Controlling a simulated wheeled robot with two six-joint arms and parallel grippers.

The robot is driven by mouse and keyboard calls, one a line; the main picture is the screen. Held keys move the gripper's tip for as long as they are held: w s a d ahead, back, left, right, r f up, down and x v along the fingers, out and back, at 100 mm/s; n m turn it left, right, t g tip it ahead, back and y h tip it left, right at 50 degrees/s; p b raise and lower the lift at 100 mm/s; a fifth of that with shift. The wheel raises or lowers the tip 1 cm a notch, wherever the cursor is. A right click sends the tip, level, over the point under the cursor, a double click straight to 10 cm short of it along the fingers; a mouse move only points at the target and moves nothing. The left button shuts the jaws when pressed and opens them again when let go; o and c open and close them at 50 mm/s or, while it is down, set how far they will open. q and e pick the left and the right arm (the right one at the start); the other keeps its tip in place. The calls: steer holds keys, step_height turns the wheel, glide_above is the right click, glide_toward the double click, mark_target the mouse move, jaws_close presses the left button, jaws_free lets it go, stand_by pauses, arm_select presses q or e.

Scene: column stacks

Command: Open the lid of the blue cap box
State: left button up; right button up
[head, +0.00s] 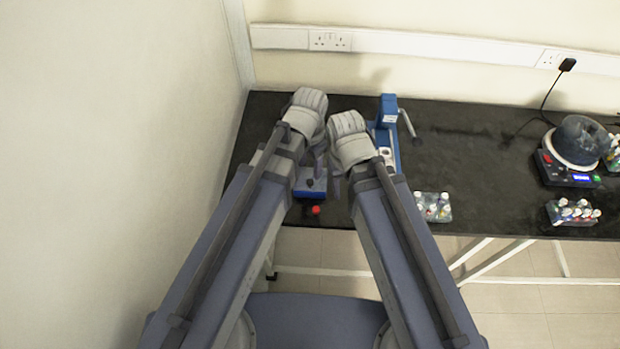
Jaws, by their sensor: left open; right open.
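A blue box-like object (311,194) sits near the front edge of the black bench, between my two forearms. I cannot tell for sure that it is the blue cap box, and its upper part and any lid are largely hidden. My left gripper (318,152) is open above its back part, mostly covered by my wrist. My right gripper (337,181) is open and lower in the picture, close to the object's right side. I cannot tell whether either gripper touches it.
A tall blue device (388,113) stands just right of my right wrist. A small red ball-like thing (316,210) is at the front edge. Bottle racks (433,207) (573,213) and a dark device (562,174) stand to the right. The bench middle is clear; a wall closes the left.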

mark_target(310, 181)
arm_select(q)
step_height(310, 181, down, 7)
steer(key=b, duration=0.6)
steer(key=shift+r, duration=0.1)
arm_select(e)
step_height(310, 181, down, 7)
steer(key=shift+r, duration=0.15)
arm_select(q)
steer(key=shift+r, duration=0.1)
jaws_close()
stand_by(0.5)
